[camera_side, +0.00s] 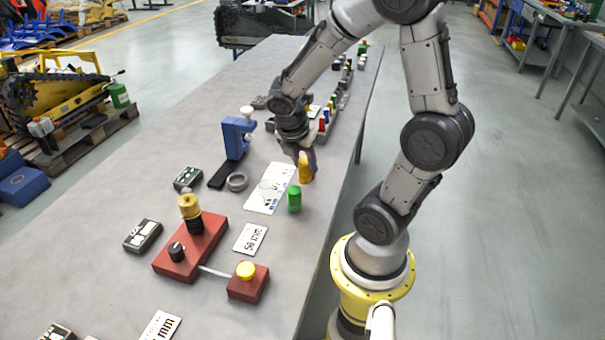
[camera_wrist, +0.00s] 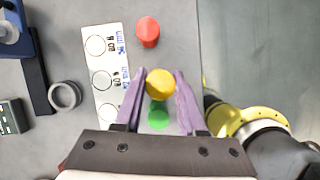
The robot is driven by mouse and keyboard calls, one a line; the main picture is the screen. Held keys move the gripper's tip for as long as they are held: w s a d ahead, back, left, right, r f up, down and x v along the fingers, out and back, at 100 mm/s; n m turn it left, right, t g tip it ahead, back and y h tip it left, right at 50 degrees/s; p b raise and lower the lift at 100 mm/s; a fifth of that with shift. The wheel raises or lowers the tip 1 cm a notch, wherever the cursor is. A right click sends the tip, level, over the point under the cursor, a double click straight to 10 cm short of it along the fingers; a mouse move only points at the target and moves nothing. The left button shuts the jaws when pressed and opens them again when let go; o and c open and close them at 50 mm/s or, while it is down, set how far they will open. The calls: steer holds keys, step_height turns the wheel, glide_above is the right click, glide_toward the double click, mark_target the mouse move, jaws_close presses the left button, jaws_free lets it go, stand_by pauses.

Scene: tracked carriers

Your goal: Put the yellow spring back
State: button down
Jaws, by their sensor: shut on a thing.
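The yellow spring (camera_side: 306,172), a short yellow cylinder, is between the purple fingers of my gripper (camera_side: 305,157), which is shut on it. In the wrist view the yellow spring (camera_wrist: 160,83) sits at the tips of my gripper (camera_wrist: 160,80). Whether its base touches the table I cannot tell. A green cylinder (camera_side: 294,199) stands just on the near side of it and shows partly below it in the wrist view (camera_wrist: 158,117). A red cylinder (camera_wrist: 148,32) stands farther off. The white card with printed circles (camera_side: 262,197) lies to the left.
A blue clamp-like stand (camera_side: 236,138) and a grey ring (camera_side: 237,181) are left of the card. A red fixture (camera_side: 185,255) with a yellow-topped black post stands nearer. A rack of coloured parts (camera_side: 340,100) is behind. The table's right edge is close to my gripper.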

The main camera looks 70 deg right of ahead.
mark_target(300, 168)
steer(key=shift+w+d+f, duration=0.1)
steer(key=shift+f, duration=0.6)
steer(key=shift+w+d+f, duration=0.15)
steer(key=shift+f, duration=0.55)
steer(key=shift+w+d+f, duration=0.1)
steer(key=shift+f, duration=0.6)
steer(key=shift+f, duration=0.2)
steer(key=shift+c, duration=2.4)
jaws_free()
steer(key=shift+r, duration=0.1)
steer(key=s+v, duration=0.1)
steer(key=v, duration=1.1)
steer(key=s+a+r+m+t+y, duration=0.2)
steer(key=a+r+m+t, duration=0.1)
steer(key=a+m, duration=0.3)
steer(key=s+a+r+m+t+y, duration=0.2)
steer(key=a+r+m+t, duration=0.1)
steer(key=a+m, duration=0.4)
steer(key=shift+a+m, duration=0.25)
steer(key=shift+m, duration=1.15)
